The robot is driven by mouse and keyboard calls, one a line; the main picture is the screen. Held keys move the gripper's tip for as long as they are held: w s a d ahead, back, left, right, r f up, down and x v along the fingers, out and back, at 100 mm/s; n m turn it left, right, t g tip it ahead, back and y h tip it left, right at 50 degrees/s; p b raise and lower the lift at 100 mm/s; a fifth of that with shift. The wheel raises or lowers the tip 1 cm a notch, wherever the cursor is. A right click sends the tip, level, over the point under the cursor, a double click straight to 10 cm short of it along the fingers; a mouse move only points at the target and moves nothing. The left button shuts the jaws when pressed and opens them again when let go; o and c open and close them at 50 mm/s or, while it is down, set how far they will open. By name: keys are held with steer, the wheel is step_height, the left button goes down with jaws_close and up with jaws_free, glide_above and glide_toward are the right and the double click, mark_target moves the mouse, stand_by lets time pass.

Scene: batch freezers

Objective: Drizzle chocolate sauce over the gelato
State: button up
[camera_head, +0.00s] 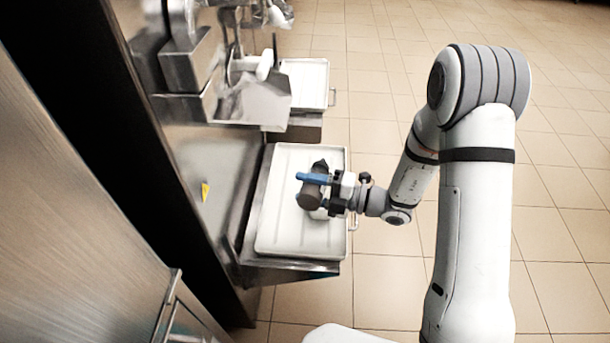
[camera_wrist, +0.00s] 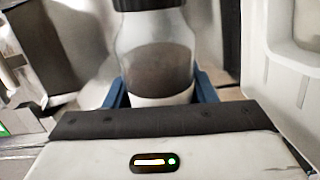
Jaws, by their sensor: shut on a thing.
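My gripper (camera_head: 314,184) has its blue fingers shut on a sauce bottle (camera_head: 309,197). The bottle also shows in the wrist view (camera_wrist: 156,62), clear-walled with dark brown sauce inside, a black cap and a pale lower band between the fingers. In the head view the bottle looks tilted, with its dark parts on both sides of the fingers. It is over a white tray (camera_head: 290,240) on the front freezer's shelf; I cannot tell its height above it. No sauce stream shows. I cannot tell whether the pale surface in the tray is gelato.
A second white tray (camera_head: 312,80) stands on a shelf farther back, beside a steel machine outlet (camera_head: 262,98). Steel freezer fronts (camera_head: 215,170) line the left, close to the tray. The tiled floor (camera_head: 570,180) on the right is open.

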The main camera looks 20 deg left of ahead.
mark_target(310, 191)
steer(key=shift+f+m+p, duration=0.1)
steer(key=shift+m+p, duration=0.2)
steer(key=shift+m, duration=0.4)
steer(key=p, duration=0.1)
steer(key=r+m+p, duration=0.1)
steer(key=p, duration=0.1)
steer(key=shift+w+r, duration=0.2)
steer(key=shift+w, duration=0.05)
steer(key=w+r+m+p, duration=0.1)
steer(key=r+m+p, duration=0.1)
steer(key=p, duration=0.3)
steer(key=shift+w+m+p, duration=0.1)
steer(key=shift+m+p, duration=0.2)
steer(key=shift+w+a+r+m+p, duration=0.1)
steer(key=shift+w+r+m+p, duration=0.3)
steer(key=shift+m+p, duration=0.65)
steer(key=shift+n, duration=0.25)
steer(key=shift+p, duration=0.55)
steer(key=shift+s+d+p, duration=0.2)
steer(key=shift+s+d, duration=0.05)
steer(key=shift+s, duration=0.65)
steer(key=shift+s+d+p, duration=0.2)
steer(key=shift+s+d, duration=0.05)
steer(key=shift+s, duration=0.7)
steer(key=shift+s+d+p, duration=0.2)
steer(key=shift+s+d, duration=0.05)
steer(key=shift+s, duration=0.65)
